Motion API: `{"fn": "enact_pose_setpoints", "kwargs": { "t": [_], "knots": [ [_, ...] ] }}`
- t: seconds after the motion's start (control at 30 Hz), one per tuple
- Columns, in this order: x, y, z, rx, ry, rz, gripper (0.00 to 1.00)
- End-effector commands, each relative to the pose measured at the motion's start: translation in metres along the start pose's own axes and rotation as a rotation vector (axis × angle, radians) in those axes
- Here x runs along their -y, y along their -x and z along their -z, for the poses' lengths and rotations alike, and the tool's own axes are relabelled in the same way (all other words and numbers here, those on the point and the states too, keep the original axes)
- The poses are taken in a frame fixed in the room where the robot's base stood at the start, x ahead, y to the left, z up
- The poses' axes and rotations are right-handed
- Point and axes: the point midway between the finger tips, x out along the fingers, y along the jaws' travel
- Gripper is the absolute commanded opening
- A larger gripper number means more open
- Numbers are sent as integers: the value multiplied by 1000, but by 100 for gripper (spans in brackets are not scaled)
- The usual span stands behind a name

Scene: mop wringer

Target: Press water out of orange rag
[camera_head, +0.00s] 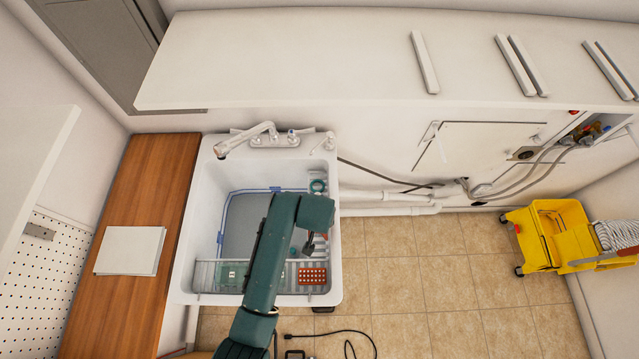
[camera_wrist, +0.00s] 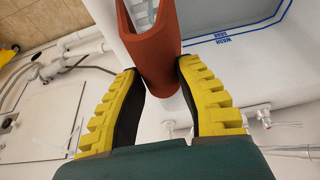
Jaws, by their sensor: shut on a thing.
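The orange rag (camera_wrist: 152,50) shows in the wrist view as a folded, reddish-orange piece with an opening at its far end. My gripper (camera_wrist: 160,82), with yellow ribbed fingers, is shut on its near part. In the head view my gripper (camera_head: 309,245) is over the right side of the white sink (camera_head: 190,240). My arm covers part of the basin, and the rag is mostly hidden there. I cannot tell whether the rag is wet.
A rack (camera_head: 205,275) with a red perforated item (camera_head: 312,276) spans the sink's front. A faucet (camera_head: 245,138) stands at its back. A wooden counter (camera_head: 125,220) with a white stack (camera_head: 130,250) is left. A yellow mop bucket (camera_head: 546,222) stands right; the tiled floor between is mostly clear.

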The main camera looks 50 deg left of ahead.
Motion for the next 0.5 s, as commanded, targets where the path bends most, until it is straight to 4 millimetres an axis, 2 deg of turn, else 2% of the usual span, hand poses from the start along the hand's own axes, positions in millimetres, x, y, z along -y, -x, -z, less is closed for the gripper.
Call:
{"fn": "enact_pose_setpoints", "kwargs": {
  "t": [0.27,0.5],
  "knots": [
    [1,-17,-6,2,5,2,0],
    [1,-50,-17,1,4,1,0]
  ]
}}
